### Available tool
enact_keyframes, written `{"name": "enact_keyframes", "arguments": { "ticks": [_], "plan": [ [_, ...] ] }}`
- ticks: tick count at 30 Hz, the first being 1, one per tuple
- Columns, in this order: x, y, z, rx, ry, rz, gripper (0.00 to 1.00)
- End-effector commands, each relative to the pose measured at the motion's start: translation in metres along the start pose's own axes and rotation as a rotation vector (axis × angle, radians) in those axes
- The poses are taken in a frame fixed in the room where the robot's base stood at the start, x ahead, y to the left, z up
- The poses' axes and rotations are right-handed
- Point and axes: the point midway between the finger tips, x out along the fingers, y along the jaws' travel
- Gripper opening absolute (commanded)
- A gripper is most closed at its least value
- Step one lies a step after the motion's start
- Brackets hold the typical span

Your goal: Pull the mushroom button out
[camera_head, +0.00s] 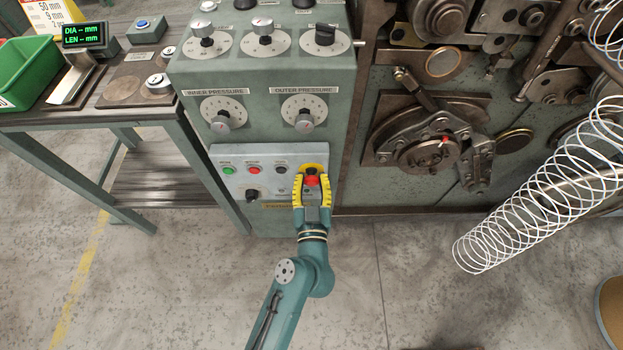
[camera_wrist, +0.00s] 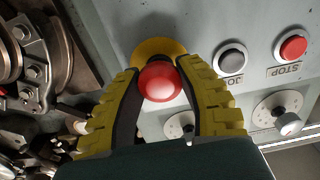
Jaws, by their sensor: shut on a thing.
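The red mushroom button (camera_head: 312,181) sits on a yellow round plate on the lower panel of the grey-green control cabinet. In the wrist view the red button (camera_wrist: 160,82) shows between my fingers, with its yellow plate (camera_wrist: 158,52) behind it. My gripper (camera_head: 312,178) has yellow padded fingers, one on each side of the button, and is shut on it. The wrist view shows the gripper (camera_wrist: 163,80) with both fingertips near the plate. How far the button stands out from the plate is hard to tell.
Near the button are a grey JOG button (camera_wrist: 231,59), a red STOP button (camera_wrist: 292,48) and a small dial (camera_wrist: 288,120). Coiler machinery (camera_head: 430,150) and a wire spring (camera_head: 540,190) are at the right. A bench with a green bin (camera_head: 35,65) is at the left.

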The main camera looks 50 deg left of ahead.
Motion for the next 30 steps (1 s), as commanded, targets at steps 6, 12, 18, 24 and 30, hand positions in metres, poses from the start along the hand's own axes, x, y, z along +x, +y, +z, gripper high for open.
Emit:
{"name": "enact_keyframes", "arguments": {
  "ticks": [6, 12, 18, 24, 30],
  "plan": [
    [-0.002, 0.000, 0.002, 0.000, 0.000, 0.000, 0.00],
    [-0.011, 0.000, 0.000, -0.001, 0.001, 0.001, 0.00],
    [-0.010, 0.000, 0.000, 0.000, 0.000, 0.001, 0.43],
    [-0.010, 0.000, 0.000, 0.000, 0.000, 0.000, 0.68],
    [-0.011, 0.000, 0.000, 0.000, 0.000, 0.000, 0.68]
  ]
}}
